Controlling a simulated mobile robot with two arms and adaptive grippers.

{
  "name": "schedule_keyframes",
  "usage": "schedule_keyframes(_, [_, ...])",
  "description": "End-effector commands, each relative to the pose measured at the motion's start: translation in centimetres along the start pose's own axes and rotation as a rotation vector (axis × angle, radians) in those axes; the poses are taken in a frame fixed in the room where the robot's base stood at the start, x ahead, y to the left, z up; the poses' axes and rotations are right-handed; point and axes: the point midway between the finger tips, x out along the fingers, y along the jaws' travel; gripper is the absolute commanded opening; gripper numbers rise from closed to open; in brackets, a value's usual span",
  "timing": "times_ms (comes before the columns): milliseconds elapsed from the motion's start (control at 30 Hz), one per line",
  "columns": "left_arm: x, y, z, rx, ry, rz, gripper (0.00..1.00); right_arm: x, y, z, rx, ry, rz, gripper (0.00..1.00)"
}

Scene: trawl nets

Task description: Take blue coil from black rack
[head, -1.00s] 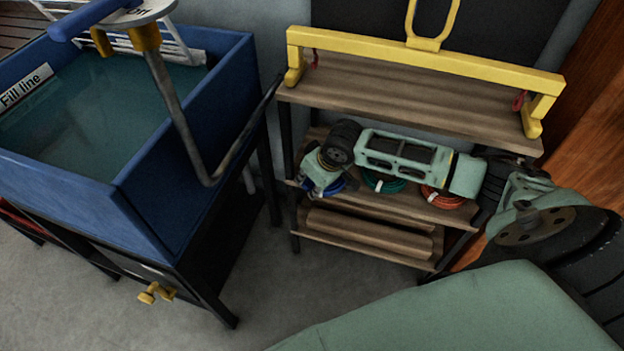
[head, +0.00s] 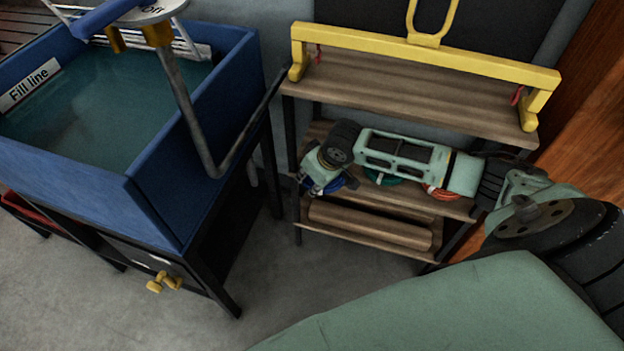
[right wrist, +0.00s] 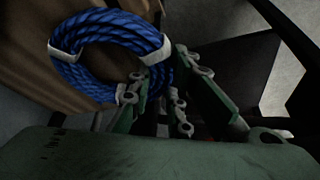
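The blue coil (head: 338,185) lies at the left end of the middle shelf of the black rack (head: 288,128), partly hidden by my right gripper. In the right wrist view the blue coil (right wrist: 72,72) has white bands and lies over brown wood. My right gripper (head: 318,186) is at the coil. Its fingers (right wrist: 172,88) look apart, one on each side of the coil's near right rim; contact is hard to make out. My left gripper is not in view.
A yellow frame (head: 430,55) stands on the top shelf. A blue water tank (head: 155,205) stands left, with floor between.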

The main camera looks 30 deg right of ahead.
Motion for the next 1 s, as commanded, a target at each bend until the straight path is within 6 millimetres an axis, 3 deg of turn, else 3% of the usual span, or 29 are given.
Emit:
schedule_keyframes(200, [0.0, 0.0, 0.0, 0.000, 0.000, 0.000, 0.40, 0.0, 0.0, 0.0, 0.000, -0.001, -0.001, 0.38])
schedule_keyframes(567, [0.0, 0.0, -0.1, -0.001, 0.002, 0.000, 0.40, -0.4, 0.0, 0.0, 0.000, 0.001, 0.000, 0.38])
schedule_keyframes(667, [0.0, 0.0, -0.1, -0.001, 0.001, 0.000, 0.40, -1.5, 0.1, -0.1, -0.001, 0.002, 0.000, 0.38])
schedule_keyframes(1000, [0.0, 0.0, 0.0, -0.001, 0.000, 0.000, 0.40, -8.5, 0.1, 0.0, -0.002, 0.001, 0.001, 0.38])
